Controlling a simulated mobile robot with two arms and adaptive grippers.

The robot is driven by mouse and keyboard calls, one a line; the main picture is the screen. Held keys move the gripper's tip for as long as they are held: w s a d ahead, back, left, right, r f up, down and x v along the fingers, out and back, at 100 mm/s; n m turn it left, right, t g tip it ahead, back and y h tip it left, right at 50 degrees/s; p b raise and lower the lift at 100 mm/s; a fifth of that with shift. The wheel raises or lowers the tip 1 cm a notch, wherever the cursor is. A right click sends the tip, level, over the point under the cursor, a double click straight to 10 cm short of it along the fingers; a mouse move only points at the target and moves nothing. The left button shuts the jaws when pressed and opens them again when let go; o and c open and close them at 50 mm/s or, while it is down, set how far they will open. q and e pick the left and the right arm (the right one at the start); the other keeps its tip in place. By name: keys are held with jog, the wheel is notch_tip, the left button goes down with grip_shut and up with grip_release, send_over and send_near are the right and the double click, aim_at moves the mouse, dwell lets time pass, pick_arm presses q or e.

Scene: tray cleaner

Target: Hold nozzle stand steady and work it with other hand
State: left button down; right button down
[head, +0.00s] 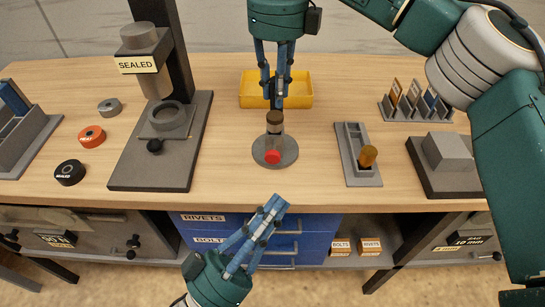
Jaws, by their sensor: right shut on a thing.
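The nozzle stand has a round grey base (287,158) on the middle of the bench, with a short upright post (275,128) that has a dark brown top. A red round part (272,156) sits low at its front. My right gripper (277,104) points down from above and is shut at the top of the post; its fingers hide exactly what they hold. My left gripper (276,204) is at the bench's front edge, below and apart from the stand. Its fingers come together and look empty.
A yellow tray (302,103) lies behind the stand. A dark press marked SEALED (118,180) stands left, with several loose rings beyond it. A grey holder with an amber-handled tool (369,157) is right. A rack (405,112) and a grey block (447,151) are farther right.

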pick_arm(q)
jog(key=n+y, duration=0.1)
jog(key=n, duration=1)
jog(key=s+a+n+t+y, duration=0.1)
jog(key=n, duration=1)
jog(key=s+n+y, duration=0.1)
jog(key=n, duration=1.1)
jog(key=shift+a+r, duration=0.25)
jog(key=shift+a, duration=0.1)
jog(key=shift+w, duration=0.1)
send_near(273, 149)
jog(key=shift+w+d+r, duration=0.2)
jog(key=shift+d+r, duration=0.3)
jog(key=shift+d, duration=0.25)
jog(key=shift+w+d+r, duration=0.2)
jog(key=shift+d+r, duration=0.3)
jog(key=shift+d, duration=0.25)
jog(key=shift+w+d+r, duration=0.2)
jog(key=shift+d+r, duration=0.35)
jog(key=shift+d, duration=0.2)
jog(key=shift+w, duration=0.1)
jog(key=shift+w, duration=0.3)
